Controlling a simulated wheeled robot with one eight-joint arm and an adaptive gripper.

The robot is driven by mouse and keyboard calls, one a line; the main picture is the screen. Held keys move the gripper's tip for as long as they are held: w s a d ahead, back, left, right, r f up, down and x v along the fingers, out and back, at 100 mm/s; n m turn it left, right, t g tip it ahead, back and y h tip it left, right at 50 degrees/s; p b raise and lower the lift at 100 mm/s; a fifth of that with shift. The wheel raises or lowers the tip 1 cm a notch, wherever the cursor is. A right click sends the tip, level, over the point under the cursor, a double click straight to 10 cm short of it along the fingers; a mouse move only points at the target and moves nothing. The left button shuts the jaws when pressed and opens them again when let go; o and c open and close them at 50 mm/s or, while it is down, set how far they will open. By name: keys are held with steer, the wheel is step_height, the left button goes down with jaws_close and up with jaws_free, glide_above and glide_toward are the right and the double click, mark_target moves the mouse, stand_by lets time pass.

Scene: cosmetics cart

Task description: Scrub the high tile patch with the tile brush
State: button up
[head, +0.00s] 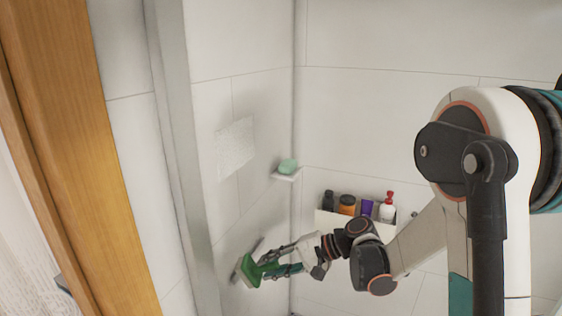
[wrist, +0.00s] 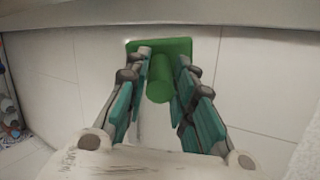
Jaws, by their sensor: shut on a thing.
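The tile brush (head: 247,269) has a green body and handle, with a pale bristle side facing the left tile wall. My gripper (head: 270,262) is shut on its handle in the head view. In the wrist view the brush (wrist: 178,47) lies beyond my gripper (wrist: 161,68), with the round handle between the two fingers. The brush is close to the wall; I cannot tell whether it touches. The high tile patch (head: 235,146) is a whitish, slightly rough area on the left wall, well above the brush and my gripper.
A white caddy (head: 345,222) with several bottles is on the back wall behind my arm. A grey post (head: 178,130) and wooden frame (head: 60,130) stand at left.

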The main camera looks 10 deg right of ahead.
step_height(320, 180, up, 24)
steer(key=w+d+m+t+y+p, duration=0.3)
steer(key=t+p, duration=0.3)
steer(key=p, duration=0.5)
steer(key=shift+p+x, duration=0.45)
steer(key=shift+x, duration=2.5)
steer(key=shift+w+a+r, duration=0.1)
steer(key=shift+w+a, duration=0.1)
steer(key=shift+a, duration=0.25)
steer(key=shift+w+a+r, duration=0.1)
steer(key=shift+w+a, duration=0.1)
steer(key=shift+a, duration=0.25)
steer(key=shift+w+d+b, duration=0.1)
steer(key=shift+b, duration=0.2)
steer(key=w+d+b, duration=0.3)
steer(key=w+d, duration=0.2)
steer(key=w, duration=0.3)
steer(key=shift+w+d, duration=0.3)
steer(key=shift+w, duration=0.05)
steer(key=shift+w+d+r+b, duration=0.85)
steer(key=shift+w+d, duration=1.05)
steer(key=shift+w, duration=0.85)
steer(key=s+a+b, duration=0.1)
steer(key=s+a, duration=0.3)
steer(key=s, duration=0.2)
steer(key=shift+r+b, duration=0.15)
steer(key=shift+b, duration=0.2)
